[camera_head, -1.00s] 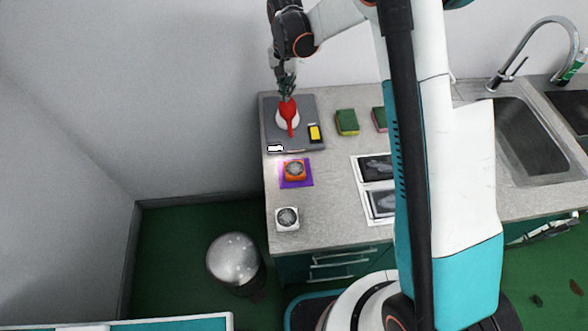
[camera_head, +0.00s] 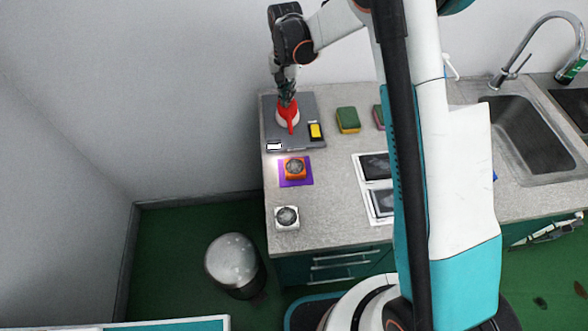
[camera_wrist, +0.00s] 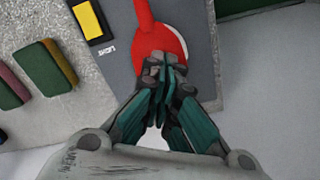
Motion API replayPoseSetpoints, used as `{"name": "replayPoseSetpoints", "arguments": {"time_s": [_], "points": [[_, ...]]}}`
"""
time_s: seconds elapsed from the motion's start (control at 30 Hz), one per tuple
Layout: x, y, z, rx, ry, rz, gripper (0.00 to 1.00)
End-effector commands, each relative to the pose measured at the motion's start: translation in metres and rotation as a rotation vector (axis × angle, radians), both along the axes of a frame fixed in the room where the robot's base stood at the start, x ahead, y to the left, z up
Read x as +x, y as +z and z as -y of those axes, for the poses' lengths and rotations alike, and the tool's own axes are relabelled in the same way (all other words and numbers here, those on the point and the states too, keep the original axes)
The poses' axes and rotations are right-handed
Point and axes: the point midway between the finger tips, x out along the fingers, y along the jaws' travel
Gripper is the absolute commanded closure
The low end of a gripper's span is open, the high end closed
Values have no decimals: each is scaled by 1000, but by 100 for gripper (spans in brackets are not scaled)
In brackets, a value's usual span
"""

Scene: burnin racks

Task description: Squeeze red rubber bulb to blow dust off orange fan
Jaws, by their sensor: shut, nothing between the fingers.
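The red rubber bulb (camera_head: 290,112) lies on a grey plate (camera_head: 309,106) at the back left of the counter, its narrow nozzle pointing toward the front. In the wrist view the red bulb (camera_wrist: 162,38) is just beyond my fingertips, with a white part beneath it. My gripper (camera_head: 287,99) is shut with its fingers together at the bulb's back end, and nothing shows between them; it also fills the middle of the wrist view (camera_wrist: 166,72). I cannot tell whether the fingertips touch the bulb. The orange fan (camera_head: 295,168) sits on a purple mat (camera_head: 283,182) in front of the plate.
A yellow-and-black block (camera_head: 315,131) and a small white label (camera_head: 274,146) are on the plate. A white fan (camera_head: 286,217) stands near the front edge. Green sponges (camera_head: 347,119) lie right of the plate. A sink (camera_head: 520,140) is far right; a bin (camera_head: 235,262) stands on the floor.

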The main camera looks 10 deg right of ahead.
Motion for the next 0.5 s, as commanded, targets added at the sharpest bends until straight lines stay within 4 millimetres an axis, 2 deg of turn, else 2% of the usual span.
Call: {"name": "replayPoseSetpoints", "arguments": {"time_s": [0.03, 0.23, 0.5], "points": [[0, -5, 0, 0, 0, -1, 100], [0, 1, 0, 0, 0, -1, 100], [-1, 20, 0, 0, 0, -1, 100]]}}
